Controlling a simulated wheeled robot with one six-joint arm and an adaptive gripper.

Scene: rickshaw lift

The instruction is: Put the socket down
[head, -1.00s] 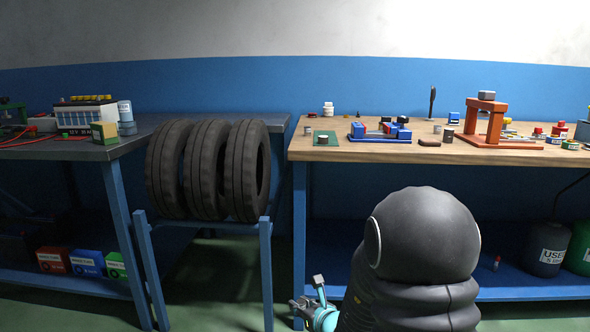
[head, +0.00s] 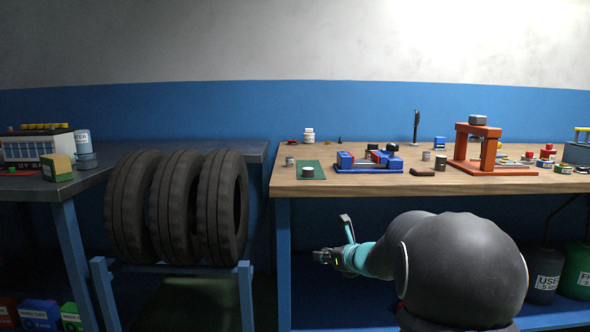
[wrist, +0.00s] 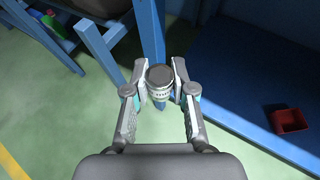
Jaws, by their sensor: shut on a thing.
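My gripper (wrist: 161,90) is shut on the socket (wrist: 160,79), a short metal cylinder with a dark top and markings on its side. The socket sits upright-looking between the two fingertips, above the floor and near a blue bench leg in the wrist view. In the head view my gripper (head: 323,257) is in front of the wooden bench (head: 340,184) and below its top, pointing left. I cannot make out the socket there.
On the bench are a green mat (head: 312,176) with a small round part, a blue-and-red fixture (head: 368,161) and an orange press (head: 489,150). Several tyres (head: 176,207) stand on a rack to the left. A red bin (wrist: 290,120) shows at lower right in the wrist view.

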